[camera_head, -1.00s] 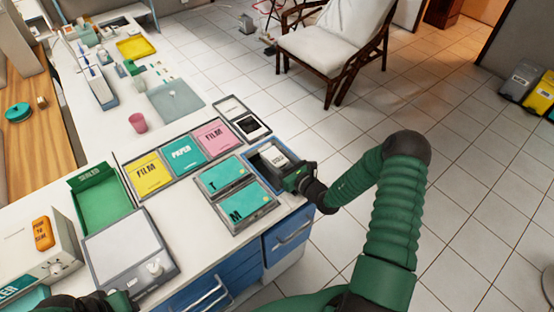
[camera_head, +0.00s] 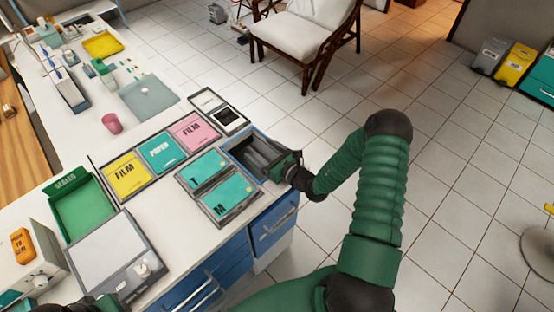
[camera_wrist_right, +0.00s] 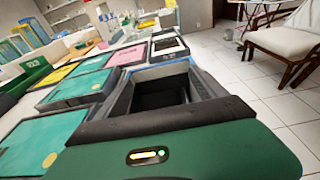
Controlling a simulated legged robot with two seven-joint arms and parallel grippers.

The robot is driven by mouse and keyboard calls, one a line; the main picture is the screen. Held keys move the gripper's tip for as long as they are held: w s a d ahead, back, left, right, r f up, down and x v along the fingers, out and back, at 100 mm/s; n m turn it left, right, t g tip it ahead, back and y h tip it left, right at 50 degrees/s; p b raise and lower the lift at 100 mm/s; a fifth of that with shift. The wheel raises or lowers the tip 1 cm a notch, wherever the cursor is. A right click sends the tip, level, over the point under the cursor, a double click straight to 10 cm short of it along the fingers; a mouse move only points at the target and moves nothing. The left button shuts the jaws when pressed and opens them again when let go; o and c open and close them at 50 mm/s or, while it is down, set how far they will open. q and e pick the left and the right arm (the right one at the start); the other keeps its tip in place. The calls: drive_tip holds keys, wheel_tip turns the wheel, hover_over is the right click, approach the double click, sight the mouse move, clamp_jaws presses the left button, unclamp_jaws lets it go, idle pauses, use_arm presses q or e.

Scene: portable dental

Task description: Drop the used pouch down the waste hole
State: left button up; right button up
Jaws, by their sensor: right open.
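The waste hole (camera_head: 236,143) is a grey-framed rectangular opening at the right edge of the counter, above a blue drawer. In the right wrist view the hole (camera_wrist_right: 160,95) looks dark inside, and no pouch shows in it. My right gripper (camera_head: 258,153) is open at the hole, its dark fingers spread over the opening. No used pouch is visible in either current view. A dark green part of my left arm (camera_head: 95,302) shows at the bottom left; its jaws cannot be made out.
Yellow (camera_head: 126,175), teal (camera_head: 163,152) and pink (camera_head: 193,131) labelled trays lie left of the hole. Two teal-topped trays (camera_head: 229,194) sit nearer. A green bin (camera_head: 84,208) and a white-topped device (camera_head: 108,250) stand farther left. Open floor lies right.

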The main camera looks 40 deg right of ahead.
drive_tip(key=s+d+r, duration=0.1)
drive_tip(key=s+r, duration=0.1)
drive_tip(key=s, duration=1.3)
drive_tip(key=shift+r+b, duration=0.3)
drive_tip(key=shift+b, duration=0.1)
drive_tip(key=shift+d, duration=0.1)
